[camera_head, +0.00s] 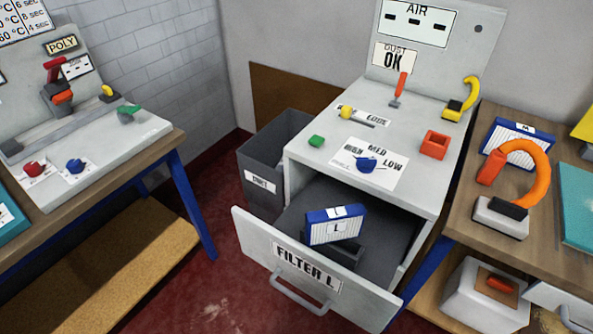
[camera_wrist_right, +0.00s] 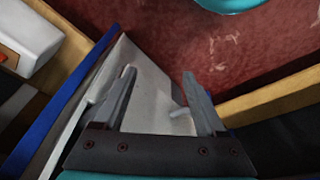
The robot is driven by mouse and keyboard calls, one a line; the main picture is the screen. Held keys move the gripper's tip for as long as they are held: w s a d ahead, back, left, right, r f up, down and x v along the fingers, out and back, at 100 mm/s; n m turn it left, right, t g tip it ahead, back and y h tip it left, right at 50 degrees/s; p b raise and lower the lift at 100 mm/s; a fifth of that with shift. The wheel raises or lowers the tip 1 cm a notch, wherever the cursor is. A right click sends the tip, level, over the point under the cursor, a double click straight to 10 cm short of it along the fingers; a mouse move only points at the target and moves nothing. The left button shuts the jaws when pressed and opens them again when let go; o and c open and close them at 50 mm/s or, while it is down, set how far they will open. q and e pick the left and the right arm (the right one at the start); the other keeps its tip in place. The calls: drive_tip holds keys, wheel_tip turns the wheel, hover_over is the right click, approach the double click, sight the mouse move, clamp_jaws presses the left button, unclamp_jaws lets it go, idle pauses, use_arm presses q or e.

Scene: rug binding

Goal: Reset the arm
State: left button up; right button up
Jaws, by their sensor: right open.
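My right gripper (camera_wrist_right: 159,73) shows in the right wrist view, open, with nothing between its two grey fingers. The white front of the drawer (camera_wrist_right: 160,95) lies beyond the fingers, and a short grey handle part (camera_wrist_right: 180,108) shows near the right finger. No contact shows. Neither gripper shows in the head view, and my left gripper is in no view. In the head view the drawer labelled FILTER L (camera_head: 255,243) stands open under the white cabinet. A blue-framed filter marked L (camera_head: 335,227) sits slightly tilted in it, by a dark holder.
A dark bin (camera_head: 262,160) stands left of the cabinet (camera_head: 330,135). Wooden benches with blue legs stand left (camera_head: 192,205) and right (camera_head: 425,268). An orange hose tool (camera_head: 530,165) and a second filter (camera_head: 500,138) are on the right bench. Red floor (camera_head: 190,290) is free between.

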drive_tip(key=s+d+f+g+b, duration=0.1)
drive_tip(key=s+d+f, duration=0.2)
drive_tip(key=s+f, duration=1.4)
wheel_tip(320, 180, down, 4)
drive_tip(key=shift+r+g, duration=0.1)
drive_tip(key=shift+g, duration=0.3)
drive_tip(key=shift+o, duration=0.5)
drive_tip(key=shift+s, duration=0.3)
drive_tip(key=shift+d+n, duration=0.1)
drive_tip(key=shift+n, duration=0.2)
